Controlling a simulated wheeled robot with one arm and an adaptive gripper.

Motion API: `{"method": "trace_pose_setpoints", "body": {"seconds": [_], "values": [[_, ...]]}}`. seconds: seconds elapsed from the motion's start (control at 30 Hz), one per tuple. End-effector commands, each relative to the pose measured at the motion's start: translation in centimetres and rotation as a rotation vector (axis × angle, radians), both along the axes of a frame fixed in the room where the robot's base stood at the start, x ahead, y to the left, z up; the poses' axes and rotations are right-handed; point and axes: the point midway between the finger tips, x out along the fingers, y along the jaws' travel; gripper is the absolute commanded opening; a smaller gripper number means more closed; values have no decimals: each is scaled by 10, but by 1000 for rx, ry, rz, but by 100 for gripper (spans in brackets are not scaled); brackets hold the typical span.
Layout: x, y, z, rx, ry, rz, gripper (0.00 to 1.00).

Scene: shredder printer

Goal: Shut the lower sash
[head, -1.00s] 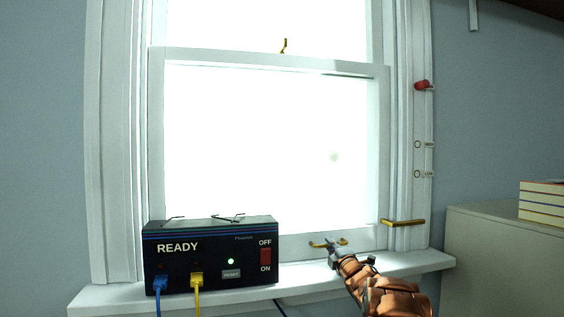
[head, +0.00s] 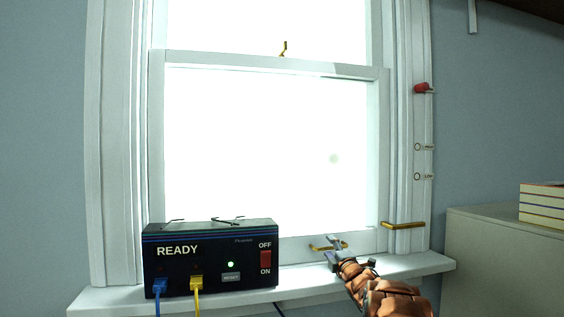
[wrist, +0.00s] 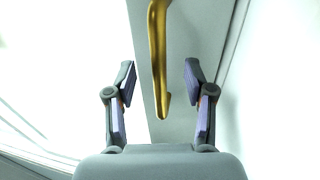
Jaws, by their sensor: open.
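The lower sash (head: 270,65) is a white frame around a bright pane in the head view. A brass lift handle (head: 318,247) is on its bottom rail, partly behind my gripper. My gripper (head: 335,243) is at that rail, over the handle's right part. In the wrist view its two fingers (wrist: 160,100) are open and apart, with a brass handle (wrist: 158,60) showing between them. I cannot tell whether they touch it. A black box (head: 210,258) hides the left of the bottom rail, and I cannot tell how large any gap above the sill is.
The white sill (head: 400,265) carries the black box, with blue and yellow cables. A brass catch (head: 284,49) stands on the sash's top rail. A brass bar (head: 403,225) and a red-tipped peg (head: 423,88) project at the right frame. Books (head: 540,204) lie on a cabinet (head: 500,250) at right.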

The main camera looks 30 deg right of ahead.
Motion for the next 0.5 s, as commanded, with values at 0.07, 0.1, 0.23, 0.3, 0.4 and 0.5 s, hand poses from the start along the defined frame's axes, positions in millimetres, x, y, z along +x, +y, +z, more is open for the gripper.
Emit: {"method": "trace_pose_setpoints", "body": {"seconds": [0.07, 0.1, 0.23, 0.3, 0.4, 0.5], "values": [[-3, 1, -1, -1, -1, 0, 54], [-5, 1, -1, -1, -1, -1, 54], [-12, 4, -4, 0, 0, -1, 54], [-16, 5, -6, 2, 2, -1, 54], [-22, 7, -8, 2, 2, -2, 54], [-28, 9, -8, 1, 1, -2, 54]]}}
